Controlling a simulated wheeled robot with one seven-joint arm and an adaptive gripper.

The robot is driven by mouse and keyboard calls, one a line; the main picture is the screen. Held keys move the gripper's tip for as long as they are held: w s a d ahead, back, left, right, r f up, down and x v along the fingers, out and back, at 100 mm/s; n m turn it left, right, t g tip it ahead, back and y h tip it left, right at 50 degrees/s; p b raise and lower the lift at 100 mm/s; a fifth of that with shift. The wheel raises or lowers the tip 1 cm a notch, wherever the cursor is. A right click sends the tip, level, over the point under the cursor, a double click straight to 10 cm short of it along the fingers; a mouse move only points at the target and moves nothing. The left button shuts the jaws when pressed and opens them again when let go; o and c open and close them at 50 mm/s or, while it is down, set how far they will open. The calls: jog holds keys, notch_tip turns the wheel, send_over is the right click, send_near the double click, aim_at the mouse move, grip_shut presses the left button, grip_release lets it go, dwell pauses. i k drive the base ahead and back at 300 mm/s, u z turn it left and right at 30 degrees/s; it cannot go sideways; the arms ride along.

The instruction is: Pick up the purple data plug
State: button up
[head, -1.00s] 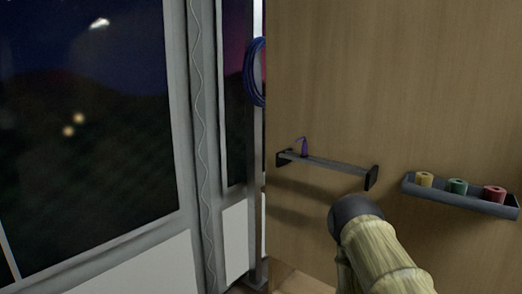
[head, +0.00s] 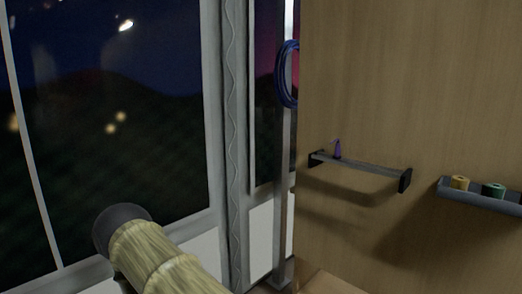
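My arm shows at the lower left, in front of the window and well left of the shelf. My gripper's fingers do not show, so I cannot see whether it is open or shut.
A grey tray (head: 480,197) with yellow and green rolls is on the wooden wall (head: 420,80) at right. A blue cable coil (head: 288,75) hangs by a metal post (head: 284,190) left of the shelf. A large dark window (head: 110,110) fills the left.

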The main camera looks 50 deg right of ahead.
aim_at(337, 148)
jog(key=u, duration=0.35)
jog(key=k, duration=0.55)
jog(key=z, duration=1.3)
jog(key=i, duration=0.5)
jog(key=u, duration=0.05)
